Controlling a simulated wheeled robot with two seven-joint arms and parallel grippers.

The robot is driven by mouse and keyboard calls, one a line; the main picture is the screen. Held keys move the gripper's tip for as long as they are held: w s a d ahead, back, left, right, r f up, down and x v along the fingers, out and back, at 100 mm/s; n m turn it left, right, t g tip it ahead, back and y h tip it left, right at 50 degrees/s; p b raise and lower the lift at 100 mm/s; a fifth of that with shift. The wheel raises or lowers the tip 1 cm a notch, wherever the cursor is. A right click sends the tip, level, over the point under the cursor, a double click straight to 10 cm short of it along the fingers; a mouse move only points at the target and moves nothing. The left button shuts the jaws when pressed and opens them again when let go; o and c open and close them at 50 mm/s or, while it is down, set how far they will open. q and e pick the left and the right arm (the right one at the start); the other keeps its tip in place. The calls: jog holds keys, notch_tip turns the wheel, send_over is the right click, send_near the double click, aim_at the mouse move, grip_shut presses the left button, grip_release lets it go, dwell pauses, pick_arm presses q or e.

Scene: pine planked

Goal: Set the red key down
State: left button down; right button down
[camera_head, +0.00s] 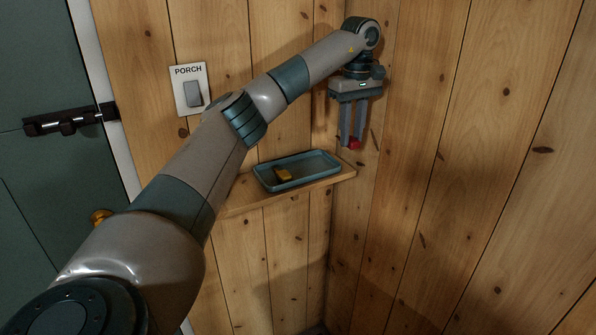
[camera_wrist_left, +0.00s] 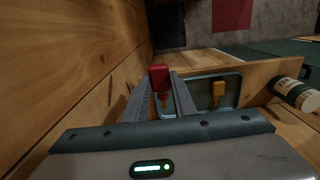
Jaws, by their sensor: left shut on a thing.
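The red key (camera_head: 353,143) is held between the fingertips of my left gripper (camera_head: 351,138), which is shut on it. The left wrist view shows the red key (camera_wrist_left: 159,76) at the tips of the fingers, with the tray beyond and to the right. My right gripper is not in view.
A blue-grey tray (camera_head: 330,171) holding a yellow key (camera_head: 283,174) rests on a wooden shelf (camera_head: 240,204). A PORCH switch (camera_head: 193,93) is on the wall. A green door (camera_head: 40,190) stands left.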

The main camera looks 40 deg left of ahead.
pick_arm(q)
jog(key=shift+a, duration=0.1)
jog(key=p, duration=0.4)
send_over(308, 172)
jog(key=f, duration=0.4)
jog(key=d+f, duration=0.1)
jog(key=f, duration=0.1)
jog(key=shift+w+f, duration=0.1)
jog(key=shift+f, duration=0.1)
jog(key=shift+a+f, duration=0.3)
jog(key=shift+a, duration=0.1)
jog(key=shift+p, duration=0.3)
jog(key=shift+f+p, duration=0.95)
jog(key=shift+f, duration=1.1)
jog(key=shift+f, duration=0.1)
